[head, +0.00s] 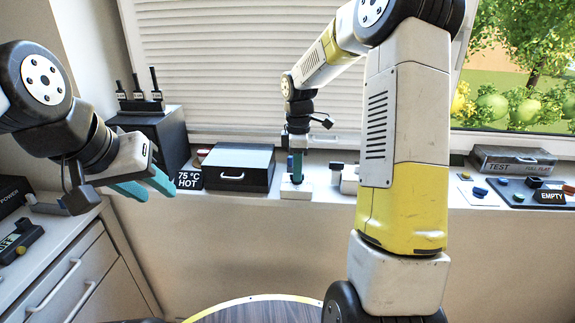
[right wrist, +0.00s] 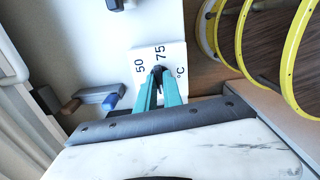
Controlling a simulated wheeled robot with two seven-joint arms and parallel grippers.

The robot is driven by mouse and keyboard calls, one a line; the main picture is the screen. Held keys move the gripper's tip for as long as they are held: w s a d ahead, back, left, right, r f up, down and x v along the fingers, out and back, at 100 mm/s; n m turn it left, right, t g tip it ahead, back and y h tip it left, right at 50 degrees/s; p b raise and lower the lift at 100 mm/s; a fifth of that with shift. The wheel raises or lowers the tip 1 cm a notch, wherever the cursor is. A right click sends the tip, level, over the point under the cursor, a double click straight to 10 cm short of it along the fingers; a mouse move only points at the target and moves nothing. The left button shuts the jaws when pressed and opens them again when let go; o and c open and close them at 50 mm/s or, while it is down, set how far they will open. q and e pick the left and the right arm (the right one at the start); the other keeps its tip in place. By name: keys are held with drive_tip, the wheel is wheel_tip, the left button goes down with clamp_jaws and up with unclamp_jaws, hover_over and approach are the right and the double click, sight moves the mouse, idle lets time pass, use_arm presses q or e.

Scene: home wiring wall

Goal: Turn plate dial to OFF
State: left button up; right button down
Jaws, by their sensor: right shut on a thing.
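The white dial plate (head: 297,187) sits on the ledge below the blind. In the right wrist view the plate (right wrist: 142,55) shows the marks 50, 75 and °C; no OFF mark can be read, and its near part is hidden by my fingers. My right gripper (head: 297,172) points down onto the plate. In the right wrist view its teal fingertips (right wrist: 158,73) are shut on the small black dial (right wrist: 158,71), which they mostly hide. My left gripper (head: 148,188) hangs at the left, its teal fingers apart and empty, away from the plate.
A TEST box (head: 512,162) and an EMPTY-labelled tray (head: 530,191) lie far right.

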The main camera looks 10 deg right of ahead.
drive_tip(key=shift+w+r+n, duration=0.1)
drive_tip(key=shift+n, duration=0.4)
drive_tip(key=c, duration=1.5)
unclamp_jaws()
wheel_tip(320, 180, up, 7)
drive_tip(key=shift+f, duration=0.15)
drive_tip(key=shift+r, duration=0.5)
